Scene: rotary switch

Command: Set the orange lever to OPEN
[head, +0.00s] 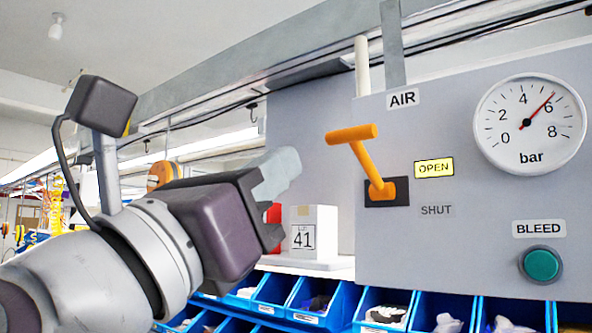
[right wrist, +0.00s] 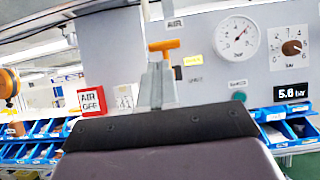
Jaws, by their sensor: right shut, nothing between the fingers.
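The orange lever (head: 362,158) has a T-shaped handle and comes out of a black slot plate (head: 400,190) on the grey panel. Its handle end is raised, up and left of its base. The OPEN label (head: 434,168) to its right is yellow; the SHUT label (head: 436,210) below is plain grey. My right gripper (head: 288,165) is shut and empty, left of the lever with a visible gap in the head view. In the right wrist view the lever (right wrist: 165,48) shows just beyond the shut fingertips (right wrist: 157,75); contact cannot be told there. My left gripper is not in view.
A pressure gauge (head: 530,124) and green BLEED button (head: 542,264) sit on the panel's right. A white box marked 41 (head: 313,231) stands on a shelf left of the panel. Blue bins (head: 385,303) line the bottom. A red AIR OFF sign (right wrist: 92,102) stands at left.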

